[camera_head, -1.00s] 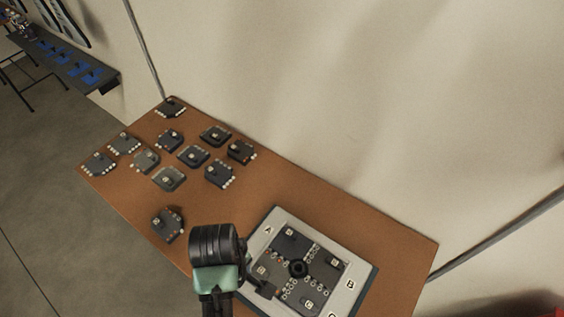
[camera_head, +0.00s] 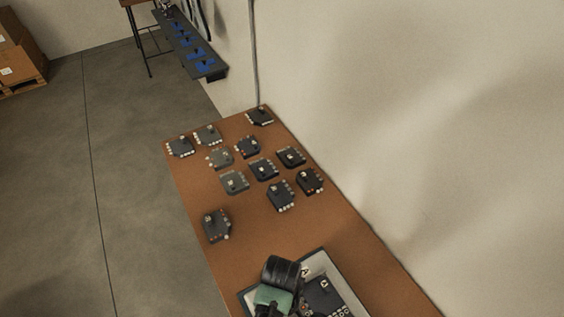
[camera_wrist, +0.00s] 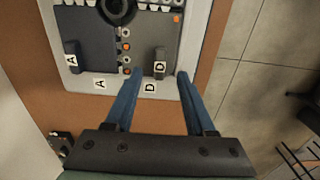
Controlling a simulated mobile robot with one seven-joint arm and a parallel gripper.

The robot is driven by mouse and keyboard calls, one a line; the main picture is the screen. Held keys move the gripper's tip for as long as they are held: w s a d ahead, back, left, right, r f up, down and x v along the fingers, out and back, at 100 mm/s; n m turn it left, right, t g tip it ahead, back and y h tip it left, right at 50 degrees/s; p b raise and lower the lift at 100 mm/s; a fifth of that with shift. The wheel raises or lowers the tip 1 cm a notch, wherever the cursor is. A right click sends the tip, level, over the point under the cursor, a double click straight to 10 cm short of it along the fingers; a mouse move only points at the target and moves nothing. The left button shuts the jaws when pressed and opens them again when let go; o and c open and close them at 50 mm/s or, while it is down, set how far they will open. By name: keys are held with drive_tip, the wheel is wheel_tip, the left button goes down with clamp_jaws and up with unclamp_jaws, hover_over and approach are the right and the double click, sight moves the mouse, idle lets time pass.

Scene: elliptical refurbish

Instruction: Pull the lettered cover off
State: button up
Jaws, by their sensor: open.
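The light grey board (camera_wrist: 92,83) holds dark square covers with small raised grips, set around a round dark hub (camera_wrist: 117,8). The wrist view shows a cover whose grip bears D (camera_wrist: 160,62) and, to its left, a cover whose grip bears A (camera_wrist: 72,62). Matching letters A and D are on the board's rim. My gripper (camera_wrist: 159,75) is open. Its two blue fingers reach to either side of the D grip, with their tips near its lower end; contact cannot be told. In the head view my wrist hides much of the board (camera_head: 321,262).
Several loose dark modules (camera_head: 263,168) lie on the far part of the brown table (camera_head: 340,235). One module (camera_head: 216,225) lies apart, near the table's left edge. A wall runs along the right. A dark shelf with blue items (camera_head: 190,42) stands beyond.

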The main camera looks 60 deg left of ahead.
sight(292, 315)
drive_tip(key=shift+f, duration=1.75)
clamp_jaws()
idle(1.0)
